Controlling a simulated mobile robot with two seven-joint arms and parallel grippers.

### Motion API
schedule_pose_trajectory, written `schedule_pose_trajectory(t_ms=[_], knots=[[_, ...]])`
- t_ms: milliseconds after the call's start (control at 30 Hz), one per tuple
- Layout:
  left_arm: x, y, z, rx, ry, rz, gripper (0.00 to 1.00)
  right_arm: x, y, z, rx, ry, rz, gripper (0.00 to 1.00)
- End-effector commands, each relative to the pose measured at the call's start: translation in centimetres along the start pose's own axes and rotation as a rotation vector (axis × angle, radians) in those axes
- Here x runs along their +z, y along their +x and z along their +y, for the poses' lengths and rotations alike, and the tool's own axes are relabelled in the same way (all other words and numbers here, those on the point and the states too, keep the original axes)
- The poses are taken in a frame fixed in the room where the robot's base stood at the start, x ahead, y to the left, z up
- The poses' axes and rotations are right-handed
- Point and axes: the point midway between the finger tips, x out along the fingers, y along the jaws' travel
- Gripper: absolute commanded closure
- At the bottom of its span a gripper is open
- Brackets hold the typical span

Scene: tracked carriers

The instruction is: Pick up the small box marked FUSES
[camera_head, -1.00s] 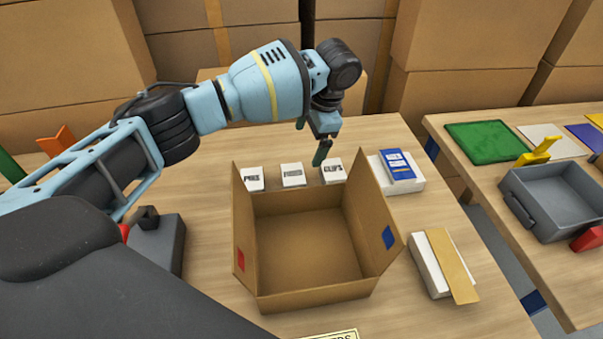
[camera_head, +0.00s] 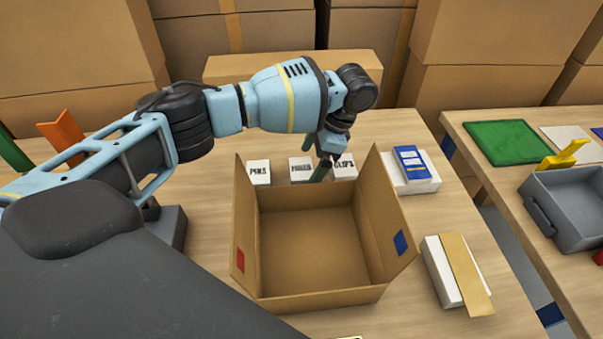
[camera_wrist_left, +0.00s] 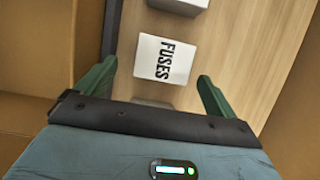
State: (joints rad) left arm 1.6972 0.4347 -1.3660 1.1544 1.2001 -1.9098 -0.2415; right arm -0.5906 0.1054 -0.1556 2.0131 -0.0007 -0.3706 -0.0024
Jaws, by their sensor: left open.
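The small white box marked FUSES (camera_head: 301,167) stands on the table behind the open cardboard box, between the boxes marked PINS (camera_head: 259,171) and CLIPS (camera_head: 345,166). In the left wrist view the FUSES box (camera_wrist_left: 164,59) lies ahead, between the lines of my two green fingers. My left gripper (camera_head: 326,168) is open and empty, above the table near the gap between the FUSES and CLIPS boxes. In the left wrist view the left gripper's fingers (camera_wrist_left: 156,88) are spread wider than the box. My right gripper does not show.
The open cardboard box (camera_head: 312,245) has raised flaps close in front of the small boxes. A blue and white packet lies on a white box (camera_head: 422,182) at the right. Large cartons (camera_head: 290,66) stand behind the table. A grey tray (camera_head: 575,207) is on the right table.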

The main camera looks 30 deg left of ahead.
Motion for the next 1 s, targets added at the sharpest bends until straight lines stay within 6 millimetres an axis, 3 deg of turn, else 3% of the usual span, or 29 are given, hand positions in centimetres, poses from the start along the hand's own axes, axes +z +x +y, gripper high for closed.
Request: schedule_pose_trajectory(t_ms=[300, 600, 1000], knots=[[-0.1, 4.1, -0.4, 0.001, -0.001, -0.001, 0.06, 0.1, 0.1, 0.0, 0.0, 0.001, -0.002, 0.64], [-0.1, 4.5, -0.4, 0.0, -0.001, 0.0, 0.06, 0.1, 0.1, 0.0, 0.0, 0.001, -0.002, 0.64], [-0.1, 4.5, -0.3, 0.0, -0.001, 0.0, 0.58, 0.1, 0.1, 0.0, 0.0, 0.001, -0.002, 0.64]])
